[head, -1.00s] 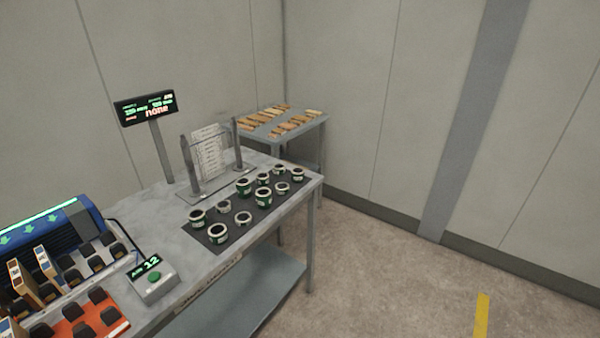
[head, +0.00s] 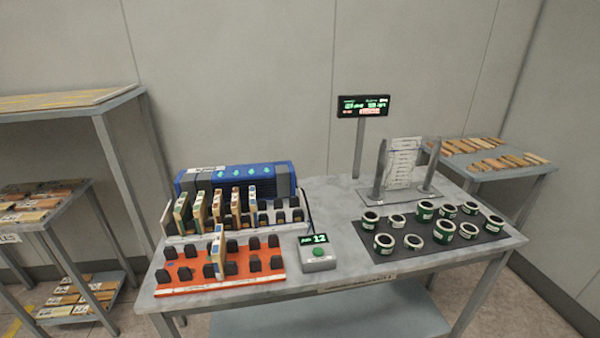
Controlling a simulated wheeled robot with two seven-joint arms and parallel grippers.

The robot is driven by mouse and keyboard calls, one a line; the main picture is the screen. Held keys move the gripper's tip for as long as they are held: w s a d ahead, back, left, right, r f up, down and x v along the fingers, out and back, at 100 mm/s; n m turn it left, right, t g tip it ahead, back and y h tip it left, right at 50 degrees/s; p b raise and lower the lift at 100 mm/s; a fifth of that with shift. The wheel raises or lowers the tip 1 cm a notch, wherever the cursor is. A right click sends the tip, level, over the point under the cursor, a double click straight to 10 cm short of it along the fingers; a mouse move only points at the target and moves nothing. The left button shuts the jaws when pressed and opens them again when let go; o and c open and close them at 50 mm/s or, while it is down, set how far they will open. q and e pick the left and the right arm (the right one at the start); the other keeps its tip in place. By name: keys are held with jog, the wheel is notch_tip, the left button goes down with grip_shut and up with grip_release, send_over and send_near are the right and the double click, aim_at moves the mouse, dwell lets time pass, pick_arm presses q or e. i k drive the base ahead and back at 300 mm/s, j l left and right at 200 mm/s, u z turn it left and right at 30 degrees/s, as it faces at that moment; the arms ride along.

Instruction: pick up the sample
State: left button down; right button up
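Several upright wood samples (head: 198,208) with coloured labels stand in the white slotted rack (head: 180,240) in front of the blue machine (head: 235,181). One more sample (head: 218,251) stands upright among the black holders of the orange rack (head: 200,287), nearer the table's front edge. Other flat samples (head: 497,161) lie on the small table at the back right. Which one the task means I cannot tell. Neither of my grippers shows in the head view.
A grey button box (head: 318,260) with a green button stands right of the racks. A display (head: 363,106) on a post and a sheet holder stand behind. Shelves with flat boards (head: 45,206) are at the left.

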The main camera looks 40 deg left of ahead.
aim_at(219, 252)
jog(key=u, duration=1.2)
jog(key=i+l+u, duration=0.1)
jog(key=u, duration=0.35)
jog(key=i+l+u, duration=0.1)
jog(key=l+u, duration=0.2)
jog(key=u, duration=0.15)
